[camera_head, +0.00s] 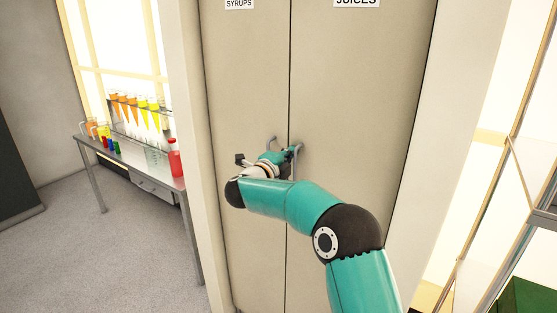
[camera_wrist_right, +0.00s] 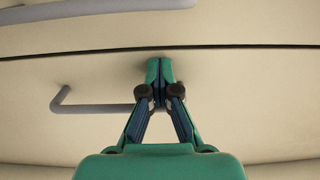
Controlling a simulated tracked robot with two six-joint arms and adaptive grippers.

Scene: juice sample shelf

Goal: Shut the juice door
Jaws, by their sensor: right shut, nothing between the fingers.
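The juice door (camera_head: 350,90), labelled JUICES, is the beige right door of a tall cabinet. It looks closed, or nearly so, with only a thin dark seam beside the left door; I cannot tell whether it is fully flush. Its grey bar handle (camera_head: 298,150) is partly hidden by my right gripper (camera_head: 290,153). In the right wrist view the gripper's fingertips (camera_wrist_right: 160,64) are together and empty, at the door face near the seam. A grey handle (camera_wrist_right: 90,107) passes beside or behind the fingers. Whether the tips touch the door is unclear. My left gripper is not in view.
The left door (camera_head: 245,80), labelled SYRUPS, has its own handle (camera_head: 271,141) close by and looks closed. A metal table (camera_head: 150,183) at left bears a rack of coloured tubes and a red bottle (camera_head: 175,158). Bare floor lies at lower left.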

